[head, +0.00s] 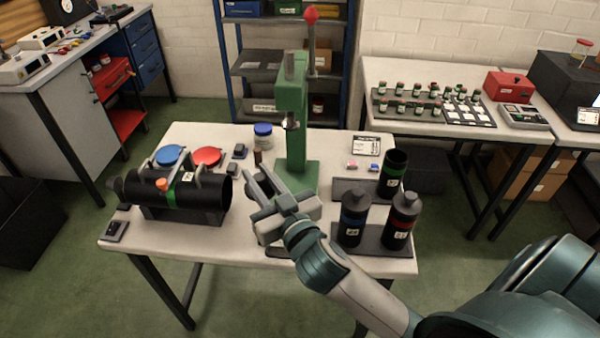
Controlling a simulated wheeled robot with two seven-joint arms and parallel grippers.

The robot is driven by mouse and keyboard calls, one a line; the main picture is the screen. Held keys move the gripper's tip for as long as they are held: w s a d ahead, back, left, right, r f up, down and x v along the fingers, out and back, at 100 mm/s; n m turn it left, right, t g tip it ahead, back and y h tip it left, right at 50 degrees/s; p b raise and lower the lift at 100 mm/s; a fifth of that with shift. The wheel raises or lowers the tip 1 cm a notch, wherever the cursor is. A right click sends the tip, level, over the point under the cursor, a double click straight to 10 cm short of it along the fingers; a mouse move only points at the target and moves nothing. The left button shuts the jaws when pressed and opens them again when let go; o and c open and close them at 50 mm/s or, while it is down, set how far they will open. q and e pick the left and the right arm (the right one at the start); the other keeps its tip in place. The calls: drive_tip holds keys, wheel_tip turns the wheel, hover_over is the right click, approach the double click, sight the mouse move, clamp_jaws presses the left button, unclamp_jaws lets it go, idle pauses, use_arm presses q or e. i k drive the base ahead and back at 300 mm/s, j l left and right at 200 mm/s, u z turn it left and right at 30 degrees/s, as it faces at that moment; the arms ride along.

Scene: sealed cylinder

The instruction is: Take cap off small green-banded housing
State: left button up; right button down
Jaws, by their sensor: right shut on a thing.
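The small green-banded housing (393,174) is a black upright cylinder at the right of the work table. Its top looks open and dark, with no cap on it. My right gripper (259,174) is over the middle of the table, left of the housing and well apart from it, in front of the green press. Its fingers point away and to the left. My left gripper is not in view.
Two capped black housings, blue-banded (353,219) and red-banded (401,220), stand in front of the green-banded one. A green press (292,120) rises mid-table. A large black cylinder (205,192) lies in a cradle at left. A blue-lidded jar (263,137) stands behind.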

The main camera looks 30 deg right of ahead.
sight(395, 161)
drive_tip(key=i+j+z, duration=0.15)
drive_tip(key=j+z, duration=0.3)
drive_tip(key=i+j+z, duration=0.1)
drive_tip(key=j+z, duration=0.15)
drive_tip(key=z, duration=0.2)
drive_tip(key=j+z, duration=0.65)
drive_tip(key=j, duration=0.2)
drive_tip(key=k+j+z, duration=0.1)
drive_tip(key=j+z, duration=0.15)
drive_tip(key=j, duration=0.2)
